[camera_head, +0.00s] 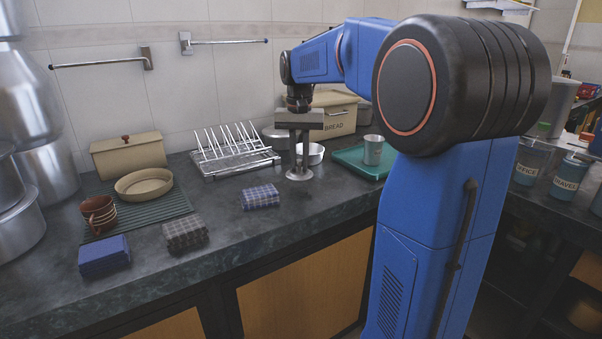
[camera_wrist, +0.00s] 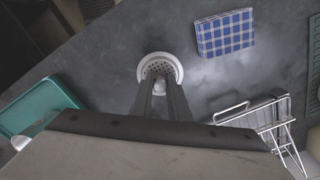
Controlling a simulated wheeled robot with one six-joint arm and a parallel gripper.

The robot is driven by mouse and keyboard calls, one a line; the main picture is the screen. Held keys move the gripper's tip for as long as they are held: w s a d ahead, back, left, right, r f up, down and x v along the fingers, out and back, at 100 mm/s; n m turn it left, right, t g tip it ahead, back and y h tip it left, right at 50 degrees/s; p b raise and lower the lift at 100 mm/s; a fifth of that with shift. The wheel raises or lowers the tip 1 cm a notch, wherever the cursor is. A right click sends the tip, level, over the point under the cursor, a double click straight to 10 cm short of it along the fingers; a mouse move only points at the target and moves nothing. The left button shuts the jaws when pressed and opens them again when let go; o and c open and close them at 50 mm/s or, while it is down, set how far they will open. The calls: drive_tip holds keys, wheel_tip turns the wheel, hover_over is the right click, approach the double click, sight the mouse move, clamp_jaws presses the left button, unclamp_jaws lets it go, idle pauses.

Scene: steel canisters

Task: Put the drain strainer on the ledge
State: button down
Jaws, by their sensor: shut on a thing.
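The drain strainer (camera_wrist: 154,69) is a round, pale metal disc with small holes and a centre knob. It also shows in the head view as a small grey disc (camera_head: 299,175) low over the dark counter, near its front edge. My gripper (camera_wrist: 160,86) points down and is shut on the strainer's knob; in the head view its fingers (camera_head: 299,166) reach down to the disc. The fingers hide part of the strainer. I cannot tell whether it touches the counter. I cannot tell which surface is the ledge.
A blue checked cloth (camera_head: 260,197) lies left of the strainer, a dish rack (camera_head: 235,160) behind it. A white bowl (camera_head: 316,153) stands close behind my gripper. A green tray (camera_head: 350,163) with a steel cup (camera_head: 373,149) is right. Bare counter (camera_head: 240,235) lies in front.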

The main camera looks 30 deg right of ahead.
sight(300, 164)
drive_tip(key=shift+f, duration=2)
drive_tip(key=shift+f, duration=0.1)
drive_tip(key=c, duration=1.7)
unclamp_jaws()
wheel_tip(300, 164, up, 12)
drive_tip(key=shift+r, duration=0.15)
